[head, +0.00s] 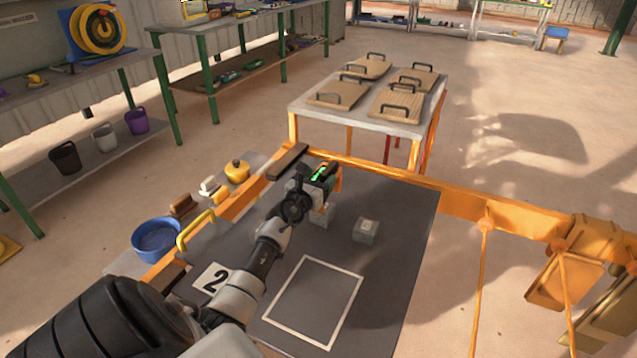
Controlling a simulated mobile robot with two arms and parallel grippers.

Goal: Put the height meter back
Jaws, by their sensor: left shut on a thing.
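My left gripper (325,192) reaches in from the lower left over the dark press table (405,205). It is shut on what looks like the height meter (337,182), a small orange and dark thing with a bright green patch, mostly hidden by the gripper. A grey block (322,217) shows just below the gripper; I cannot tell whether they touch. A second grey block (366,231) stands to its right, apart from the gripper. My right gripper is not in view.
A white square outline (314,300) and a "2" label (213,281) mark the table. An orange rail (400,177) runs along its far edge. At left are a blue bowl (157,240), a yellow handle (196,231) and a yellow pot (237,171). A side table (300,103) holds handled boards.

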